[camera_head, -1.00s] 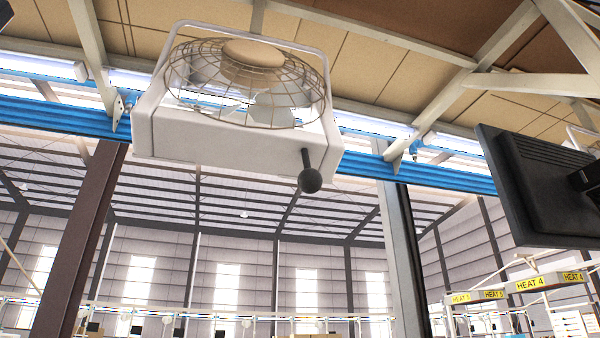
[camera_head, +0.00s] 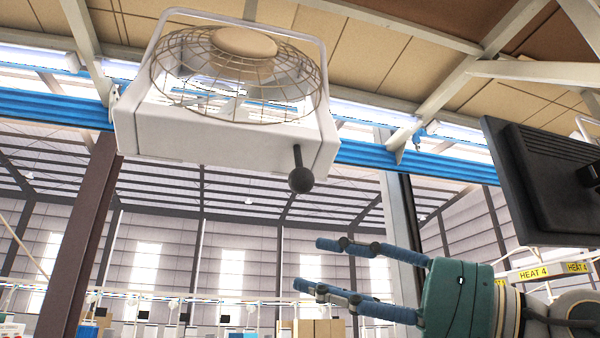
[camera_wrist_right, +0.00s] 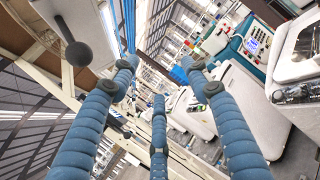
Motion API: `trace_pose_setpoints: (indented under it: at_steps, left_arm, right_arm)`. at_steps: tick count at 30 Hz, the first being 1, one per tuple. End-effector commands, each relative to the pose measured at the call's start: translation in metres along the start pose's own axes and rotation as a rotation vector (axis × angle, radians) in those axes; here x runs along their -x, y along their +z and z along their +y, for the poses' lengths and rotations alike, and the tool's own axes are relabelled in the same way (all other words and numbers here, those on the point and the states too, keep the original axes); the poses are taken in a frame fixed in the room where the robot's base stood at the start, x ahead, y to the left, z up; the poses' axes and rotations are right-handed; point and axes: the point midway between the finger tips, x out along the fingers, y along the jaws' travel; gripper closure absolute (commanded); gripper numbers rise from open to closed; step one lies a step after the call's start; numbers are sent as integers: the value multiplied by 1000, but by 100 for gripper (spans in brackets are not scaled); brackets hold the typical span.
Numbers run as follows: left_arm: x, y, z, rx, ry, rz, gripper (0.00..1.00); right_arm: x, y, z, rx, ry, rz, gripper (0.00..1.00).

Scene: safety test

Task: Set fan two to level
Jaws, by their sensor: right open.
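The fan (camera_head: 240,65) is a round wire cage on a white housing (camera_head: 225,140), hung high in the upper left of the head view. A dark lever with a ball knob (camera_head: 301,180) hangs from the housing's front, near its right end. My right gripper (camera_head: 308,265) is open and empty, below the knob and apart from it, with its blue fingers pointing left. In the right wrist view the knob (camera_wrist_right: 78,54) shows at the upper left, outside the fingers (camera_wrist_right: 160,95). My left gripper is not in view.
A dark monitor (camera_head: 550,185) stands at the right, above my right arm. A blue beam (camera_head: 380,158) runs behind the fan. A brown post (camera_head: 80,240) stands at the left and a grey post (camera_head: 397,220) behind my gripper. The space between gripper and knob looks clear.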

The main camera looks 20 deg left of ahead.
Motion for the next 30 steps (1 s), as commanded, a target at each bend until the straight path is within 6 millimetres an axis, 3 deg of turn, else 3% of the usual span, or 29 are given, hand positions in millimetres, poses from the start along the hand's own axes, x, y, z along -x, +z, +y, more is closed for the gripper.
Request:
trace_pose_setpoints:
  at_steps: [1,3,9,13,20,30]
  left_arm:
    - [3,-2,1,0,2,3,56]
    - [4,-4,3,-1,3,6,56]
    - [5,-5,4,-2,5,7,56]
    - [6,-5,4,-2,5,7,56]
    - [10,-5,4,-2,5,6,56]
    - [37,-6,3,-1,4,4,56]
  right_arm:
    - [-9,3,36,135,-36,60,53]
    - [-14,4,68,297,-114,134,53]
    - [-1,34,120,633,-402,231,53]
    - [15,56,143,745,-550,233,53]
    - [24,72,155,803,-646,225,53]
    - [-24,76,120,801,-643,229,53]
